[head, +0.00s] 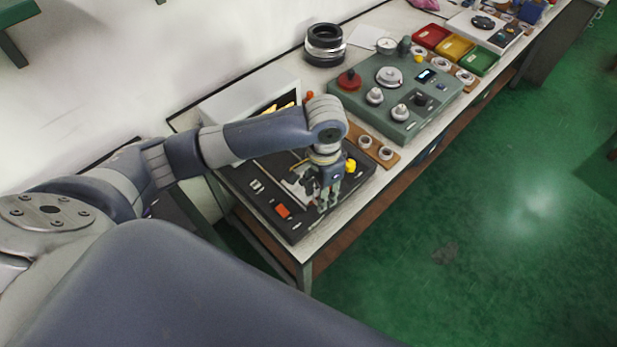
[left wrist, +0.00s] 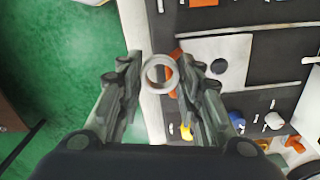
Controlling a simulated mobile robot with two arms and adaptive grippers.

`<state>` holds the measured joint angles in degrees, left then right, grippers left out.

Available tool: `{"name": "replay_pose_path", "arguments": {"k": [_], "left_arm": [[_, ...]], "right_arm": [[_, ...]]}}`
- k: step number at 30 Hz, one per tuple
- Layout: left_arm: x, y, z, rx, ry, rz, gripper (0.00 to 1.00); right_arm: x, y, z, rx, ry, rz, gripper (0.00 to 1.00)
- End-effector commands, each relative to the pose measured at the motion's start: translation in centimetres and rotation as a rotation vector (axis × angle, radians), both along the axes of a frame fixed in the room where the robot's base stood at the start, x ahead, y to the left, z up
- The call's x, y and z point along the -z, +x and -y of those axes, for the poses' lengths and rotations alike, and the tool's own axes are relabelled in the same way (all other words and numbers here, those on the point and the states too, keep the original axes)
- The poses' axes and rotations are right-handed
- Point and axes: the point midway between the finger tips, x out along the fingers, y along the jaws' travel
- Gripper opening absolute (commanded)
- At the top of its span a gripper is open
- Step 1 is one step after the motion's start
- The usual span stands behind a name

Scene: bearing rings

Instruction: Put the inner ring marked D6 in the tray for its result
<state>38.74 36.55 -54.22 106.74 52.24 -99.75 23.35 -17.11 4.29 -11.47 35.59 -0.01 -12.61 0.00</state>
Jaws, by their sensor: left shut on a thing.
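My left gripper (head: 328,203) points down over the front edge of the black tool panel. In the left wrist view its two fingers (left wrist: 160,74) are closed on the sides of a pale metal ring (left wrist: 148,76). No marking on this ring is readable, and I cannot make the ring out in the head view. A red tray (head: 430,37), a yellow tray (head: 455,48) and a green tray (head: 482,62) stand side by side farther along the bench. My right gripper is not in view.
A green gauge fixture (head: 398,118) with knobs stands between my gripper and the trays. Wooden boards with rings (head: 374,150) lie along the bench front. Black stacked rings (head: 325,45) stand at the back.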

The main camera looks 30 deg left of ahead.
Motion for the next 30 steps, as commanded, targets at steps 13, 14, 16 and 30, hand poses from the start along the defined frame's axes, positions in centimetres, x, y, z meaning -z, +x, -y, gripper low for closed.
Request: {"name": "replay_pose_path", "arguments": {"k": [13, 14, 16, 30], "left_arm": [[-0.7, -4.0, 5.8, 0.001, -0.001, 0.000, 0.09], [-0.8, -4.1, 5.9, 0.001, -0.001, -0.001, 0.09], [-1.0, -4.2, 6.1, 0.000, -0.001, -0.001, 0.09], [-2.8, -4.3, 6.1, -0.001, 0.001, -0.001, 0.09]], "right_arm": [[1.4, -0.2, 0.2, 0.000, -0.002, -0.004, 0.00], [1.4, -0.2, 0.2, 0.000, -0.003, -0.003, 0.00], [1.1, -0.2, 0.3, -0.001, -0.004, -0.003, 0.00], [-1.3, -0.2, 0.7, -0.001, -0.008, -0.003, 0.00]]}}
